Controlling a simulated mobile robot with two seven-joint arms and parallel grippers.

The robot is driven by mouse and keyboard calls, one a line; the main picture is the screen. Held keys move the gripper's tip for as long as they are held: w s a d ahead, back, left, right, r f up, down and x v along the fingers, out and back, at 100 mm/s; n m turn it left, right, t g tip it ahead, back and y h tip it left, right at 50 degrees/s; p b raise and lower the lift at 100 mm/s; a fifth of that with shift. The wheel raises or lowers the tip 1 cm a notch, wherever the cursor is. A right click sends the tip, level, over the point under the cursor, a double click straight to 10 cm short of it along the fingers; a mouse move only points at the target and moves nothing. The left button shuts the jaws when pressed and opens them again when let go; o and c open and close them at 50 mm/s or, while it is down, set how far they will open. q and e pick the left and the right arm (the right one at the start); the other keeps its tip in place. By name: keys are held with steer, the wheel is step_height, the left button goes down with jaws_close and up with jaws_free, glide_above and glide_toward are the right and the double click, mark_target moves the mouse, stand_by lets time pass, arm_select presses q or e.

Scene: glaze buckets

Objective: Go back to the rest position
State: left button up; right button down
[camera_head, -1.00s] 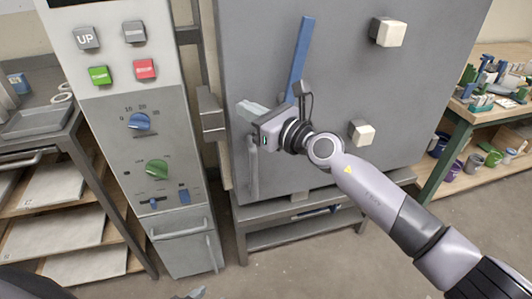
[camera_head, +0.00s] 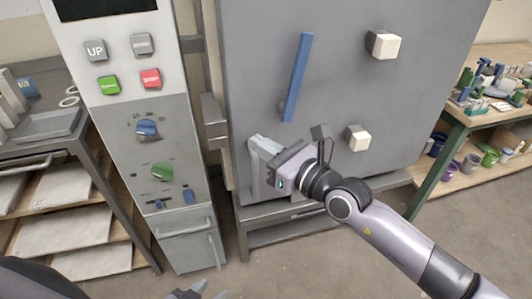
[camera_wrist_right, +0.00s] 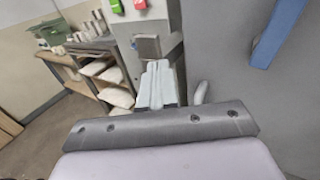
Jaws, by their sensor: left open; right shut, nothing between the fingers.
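My right gripper (camera_head: 257,143) is shut and empty, in front of the lower left part of the grey cabinet door (camera_head: 345,90). In the right wrist view its closed fingers (camera_wrist_right: 158,85) point toward the control panel side, with nothing between them. The blue bar (camera_head: 297,78) on the door is above the gripper and apart from it; it also shows in the wrist view (camera_wrist_right: 278,35). My left gripper (camera_head: 198,292) shows only as fingertips at the bottom edge, open, with no object seen in it. The rest of it is cut off.
The control panel (camera_head: 190,135) with buttons and knobs stands left of the door. A grey vertical handle (camera_head: 255,180) is close behind my right gripper. A shelf rack (camera_head: 45,150) is at left, a workbench (camera_head: 458,115) at right. Open floor (camera_head: 330,265) lies in front.

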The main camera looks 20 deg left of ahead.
steer(key=s+d+f+m+t+h, duration=0.35)
steer(key=d+f+m, duration=0.25)
steer(key=d+m, duration=0.7)
steer(key=s+d+f+m+t+h, duration=0.2)
steer(key=d+f+m+t+h, duration=0.4)
steer(key=m, duration=1.2)
steer(key=s+d+f+m+g+h, duration=0.4)
steer(key=s+d+f+m+g, duration=0.3)
steer(key=s+d+f+m, duration=0.7)
steer(key=shift+s+d+f+m, duration=0.4)
steer(key=shift+s+f+m, duration=0.2)
steer(key=shift+f, duration=0.35)
steer(key=shift+w, duration=0.15)
